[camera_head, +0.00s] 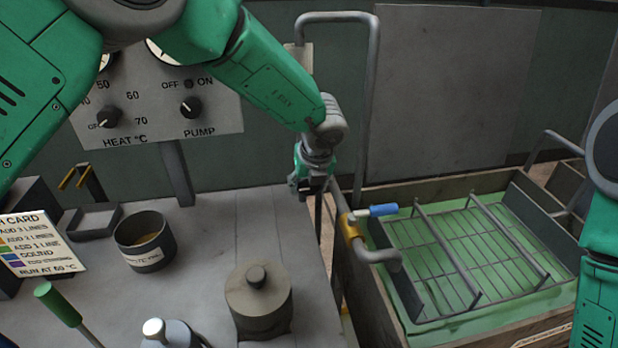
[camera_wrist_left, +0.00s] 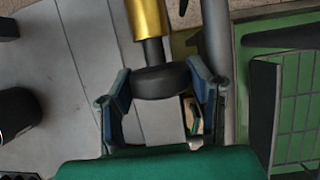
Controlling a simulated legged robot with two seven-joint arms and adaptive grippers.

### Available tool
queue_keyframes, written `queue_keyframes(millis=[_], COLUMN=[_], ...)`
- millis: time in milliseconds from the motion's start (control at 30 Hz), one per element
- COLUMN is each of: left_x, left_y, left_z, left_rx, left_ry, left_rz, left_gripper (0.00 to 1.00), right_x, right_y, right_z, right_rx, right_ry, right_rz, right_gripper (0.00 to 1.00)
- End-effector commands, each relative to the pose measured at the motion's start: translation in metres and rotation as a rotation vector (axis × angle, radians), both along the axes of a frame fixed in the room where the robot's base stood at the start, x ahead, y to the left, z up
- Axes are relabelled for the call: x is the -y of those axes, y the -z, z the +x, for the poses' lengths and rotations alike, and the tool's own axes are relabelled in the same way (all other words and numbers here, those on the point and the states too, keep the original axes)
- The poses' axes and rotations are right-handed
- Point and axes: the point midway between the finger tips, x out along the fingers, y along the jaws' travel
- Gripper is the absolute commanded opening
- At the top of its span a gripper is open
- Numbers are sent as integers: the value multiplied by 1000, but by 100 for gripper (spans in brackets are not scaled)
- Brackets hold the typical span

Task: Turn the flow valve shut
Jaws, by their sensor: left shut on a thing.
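The valve has a brass body (camera_head: 350,228) on the grey pipe to the right of the bench, with a blue handle (camera_head: 383,210) that sticks out to the right. My left gripper (camera_head: 309,184) is just up and left of the brass body. In the left wrist view, the brass body (camera_wrist_left: 150,18) leads by a short dark stem to a dark round knob (camera_wrist_left: 160,82). The left gripper's fingers (camera_wrist_left: 160,92) are on either side of this knob and shut on it. The blue handle does not show in the left wrist view. My right gripper is out of view.
A wooden-sided tank (camera_head: 500,333) with a wire rack (camera_head: 470,255) over green liquid stands at the right. On the bench are a lidded pot (camera_head: 258,300), a dark cup (camera_head: 145,243) and a green-handled tool (camera_head: 58,304). A tall pipe loop (camera_head: 372,90) rises behind the left gripper.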

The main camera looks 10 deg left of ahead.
Motion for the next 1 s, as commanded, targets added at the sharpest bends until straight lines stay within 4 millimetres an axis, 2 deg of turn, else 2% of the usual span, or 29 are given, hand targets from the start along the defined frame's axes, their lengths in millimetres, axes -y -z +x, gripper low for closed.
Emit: queue_keyframes(millis=[33,233,767,800,833,1000], left_x=[1,1,1,1,1,2], left_y=[-6,-6,-6,-6,-6,-4], left_z=[4,5,6,6,5,4], left_rx=[3,-21,-27,-27,-27,-32], left_ry=[2,2,4,4,4,5], left_rz=[17,79,100,100,100,98], left_gripper=[17,17,17,60,67,67], right_x=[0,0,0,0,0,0], right_y=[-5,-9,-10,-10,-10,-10], right_z=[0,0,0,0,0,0], right_rx=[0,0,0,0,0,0], right_ry=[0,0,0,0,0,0], right_rz=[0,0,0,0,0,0], right_gripper=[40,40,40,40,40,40])
